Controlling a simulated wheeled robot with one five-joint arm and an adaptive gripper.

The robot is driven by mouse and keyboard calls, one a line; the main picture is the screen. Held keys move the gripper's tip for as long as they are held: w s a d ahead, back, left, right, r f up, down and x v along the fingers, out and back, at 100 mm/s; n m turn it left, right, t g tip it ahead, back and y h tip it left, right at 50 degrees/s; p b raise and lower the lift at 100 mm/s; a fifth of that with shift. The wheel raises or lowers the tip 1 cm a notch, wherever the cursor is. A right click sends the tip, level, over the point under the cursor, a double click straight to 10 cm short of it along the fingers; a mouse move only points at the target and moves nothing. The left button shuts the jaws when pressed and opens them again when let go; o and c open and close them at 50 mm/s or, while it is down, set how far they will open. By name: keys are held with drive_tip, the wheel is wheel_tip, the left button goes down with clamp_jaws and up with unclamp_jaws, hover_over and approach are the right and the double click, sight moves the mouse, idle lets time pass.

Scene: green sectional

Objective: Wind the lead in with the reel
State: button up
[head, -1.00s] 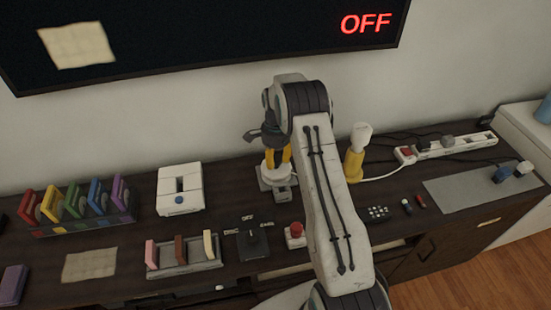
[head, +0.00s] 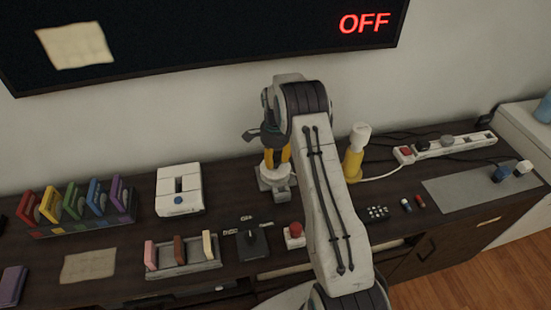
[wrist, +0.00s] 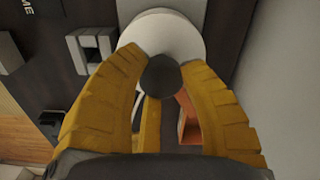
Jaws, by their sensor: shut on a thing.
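The reel (head: 272,178) stands on the cabinet top near the wall, a pale round body on a grey base, below my gripper (head: 277,158). In the wrist view it shows as a white disc (wrist: 180,38) with a dark round knob (wrist: 163,76). My gripper (wrist: 163,82) points down with its yellow fingers on both sides of the knob, shut on it. An orange part shows between the fingers below the disc. I cannot tell which cord is the lead; a white cord (head: 383,174) runs from the yellow stand to the power strip.
A power strip (head: 450,146) and a grey mat (head: 465,190) with plugs lie to the right. A yellow stand (head: 353,163) is right of my arm. The screen reads OFF.

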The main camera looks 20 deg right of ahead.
drive_tip(key=shift+a+f, duration=0.15)
drive_tip(key=shift+a, duration=0.05)
